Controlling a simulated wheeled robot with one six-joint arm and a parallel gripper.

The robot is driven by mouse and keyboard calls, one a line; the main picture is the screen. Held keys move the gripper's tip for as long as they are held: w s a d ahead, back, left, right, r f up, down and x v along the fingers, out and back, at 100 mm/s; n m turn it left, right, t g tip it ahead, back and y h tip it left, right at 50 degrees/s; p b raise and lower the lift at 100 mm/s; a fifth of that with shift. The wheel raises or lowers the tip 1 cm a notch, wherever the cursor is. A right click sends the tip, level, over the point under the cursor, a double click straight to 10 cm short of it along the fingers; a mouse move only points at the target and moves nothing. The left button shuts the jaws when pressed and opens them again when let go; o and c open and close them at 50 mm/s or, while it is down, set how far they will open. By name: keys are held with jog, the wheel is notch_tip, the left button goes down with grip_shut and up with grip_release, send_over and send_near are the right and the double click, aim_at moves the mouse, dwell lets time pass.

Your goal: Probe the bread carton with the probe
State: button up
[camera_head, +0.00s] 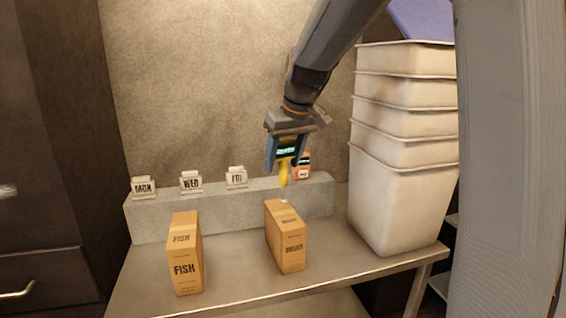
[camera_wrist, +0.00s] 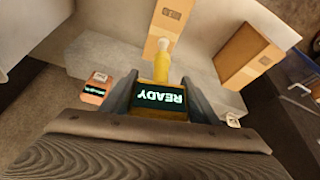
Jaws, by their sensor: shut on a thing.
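The bread carton (camera_head: 288,250) stands upright on the metal table, its front label small but resembling "BREAD". My gripper (camera_head: 287,150) is shut on the yellow probe (camera_head: 284,177), whose lit screen reads "READY" in the wrist view (camera_wrist: 160,98). The probe points down, its pale tip just over the top of the bread carton. I cannot tell whether the tip touches it. In the wrist view, the probe's tip overlaps the near end of the bread carton (camera_wrist: 172,14). My gripper (camera_wrist: 160,88) frames the screen there.
A fish carton (camera_head: 184,262) stands to the left. Behind, a grey ledge (camera_head: 160,222) bears MON (camera_head: 144,187), WED (camera_head: 191,182) and FRI (camera_head: 237,177) blocks and an orange device (camera_head: 304,170) with a dark screen area. Stacked white bins (camera_head: 400,195) stand at the right.

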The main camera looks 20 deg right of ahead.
aim_at(283, 140)
jog(key=shift+r+p, duration=1.65)
jog(key=shift+r, duration=0.7)
